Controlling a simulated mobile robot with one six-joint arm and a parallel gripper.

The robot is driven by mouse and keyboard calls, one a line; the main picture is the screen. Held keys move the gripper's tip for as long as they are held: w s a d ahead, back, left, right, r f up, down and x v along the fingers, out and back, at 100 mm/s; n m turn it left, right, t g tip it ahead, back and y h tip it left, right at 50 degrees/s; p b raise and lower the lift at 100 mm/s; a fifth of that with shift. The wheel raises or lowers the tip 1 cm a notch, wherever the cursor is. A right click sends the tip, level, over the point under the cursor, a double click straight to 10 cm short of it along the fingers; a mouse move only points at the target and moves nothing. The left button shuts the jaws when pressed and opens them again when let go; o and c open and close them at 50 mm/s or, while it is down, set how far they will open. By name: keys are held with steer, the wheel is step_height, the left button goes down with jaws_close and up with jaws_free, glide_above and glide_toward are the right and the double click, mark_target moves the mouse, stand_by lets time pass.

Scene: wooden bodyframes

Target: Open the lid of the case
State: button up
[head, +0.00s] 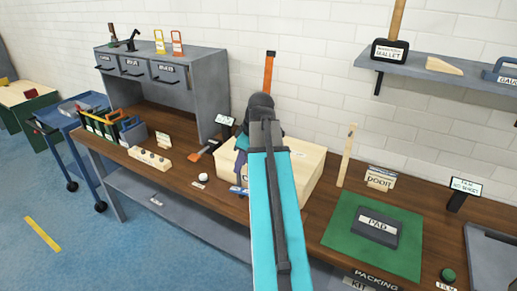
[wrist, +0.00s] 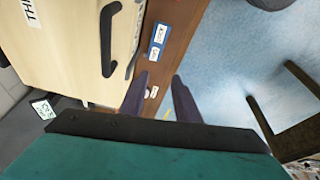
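The case looks to be the pale wooden box (head: 306,172) on the workbench, partly hidden behind my arm in the head view. In the wrist view its pale face (wrist: 62,40) fills the upper left, with a black handle (wrist: 107,38) on it. The lid looks closed, though my arm covers much of it. My gripper (wrist: 159,88) has its two dark fingers apart with nothing between them. It is at the case's front left side, to the right of the handle in the wrist view, and seems not to touch it. In the head view one dark finger (head: 241,163) shows.
The wooden bench (head: 220,190) carries a green mat (head: 345,242) with a grey pad (head: 377,226) at right. A white ball (head: 203,177) and a wooden block (head: 150,159) lie at left. A grey drawer cabinet (head: 205,90) stands behind. Blue floor is open in front.

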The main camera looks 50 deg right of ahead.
steer(key=s+d+r+h, duration=0.1)
steer(key=s+d+r, duration=0.2)
steer(key=r, duration=0.3)
steer(key=s+d+r+m+t+p, duration=0.1)
steer(key=s+d+r, duration=0.1)
steer(key=d+r, duration=0.2)
step_height(320, 180, up, 3)
steer(key=shift+s+t+h, duration=0.3)
steer(key=shift+s+h, duration=0.1)
steer(key=shift+d+f, duration=0.15)
steer(key=shift+f, duration=0.05)
steer(key=shift+p+x, duration=1.7)
steer(key=shift+x, duration=5.05)
jaws_close()
